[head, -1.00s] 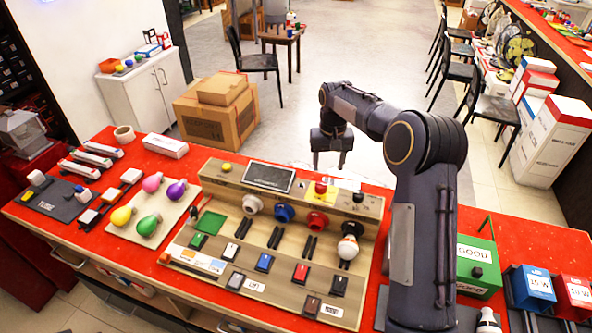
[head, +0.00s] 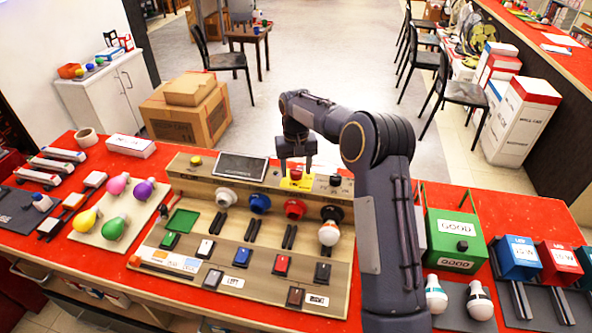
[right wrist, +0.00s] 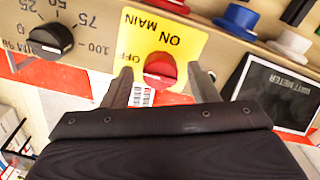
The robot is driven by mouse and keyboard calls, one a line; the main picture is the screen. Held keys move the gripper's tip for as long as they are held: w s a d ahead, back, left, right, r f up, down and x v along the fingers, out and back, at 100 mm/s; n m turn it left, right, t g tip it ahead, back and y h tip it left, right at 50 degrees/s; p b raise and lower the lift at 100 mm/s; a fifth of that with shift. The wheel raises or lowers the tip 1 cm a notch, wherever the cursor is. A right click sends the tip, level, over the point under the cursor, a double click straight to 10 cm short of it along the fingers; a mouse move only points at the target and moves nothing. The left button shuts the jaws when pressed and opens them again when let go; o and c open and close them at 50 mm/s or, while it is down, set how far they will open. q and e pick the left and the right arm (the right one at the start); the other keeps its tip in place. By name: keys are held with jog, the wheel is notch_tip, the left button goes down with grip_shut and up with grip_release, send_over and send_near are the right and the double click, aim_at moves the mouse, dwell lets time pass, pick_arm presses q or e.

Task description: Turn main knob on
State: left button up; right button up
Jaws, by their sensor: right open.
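The main knob is a round red knob (right wrist: 160,70) on a yellow plate (right wrist: 178,40) marked MAIN, ON and OFF. In the head view the red knob (head: 296,173) sits on the raised back ledge of the wooden console (head: 330,268). My right gripper (right wrist: 161,80) is open, with one finger on each side of the knob and a gap visible on both sides. In the head view my right gripper (head: 297,163) points down at the knob. I cannot tell whether a finger touches it. My left gripper is not in view.
A black dial (right wrist: 50,41) stands beside the yellow plate, and a watt meter screen (right wrist: 278,92) is on its other side. Coloured sockets, including a blue one (head: 259,203), and a bulb (head: 328,233) stand in front. A green box (head: 452,238) is to the right.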

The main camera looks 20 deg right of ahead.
jog(key=shift+c, duration=0.3)
jog(key=c, duration=0.9)
jog(key=shift+m, duration=0.3)
jog(key=m, duration=0.3)
jog(key=shift+r+m+p, duration=0.1)
jog(key=shift+m+p, duration=0.2)
jog(key=m, duration=0.4)
jog(key=shift+m, duration=0.3)
jog(key=m+p, duration=0.1)
jog(key=m, duration=0.3)
jog(key=shift+m, duration=0.3)
jog(key=shift+m+p, duration=0.4)
jog(key=shift+m, duration=1.8)
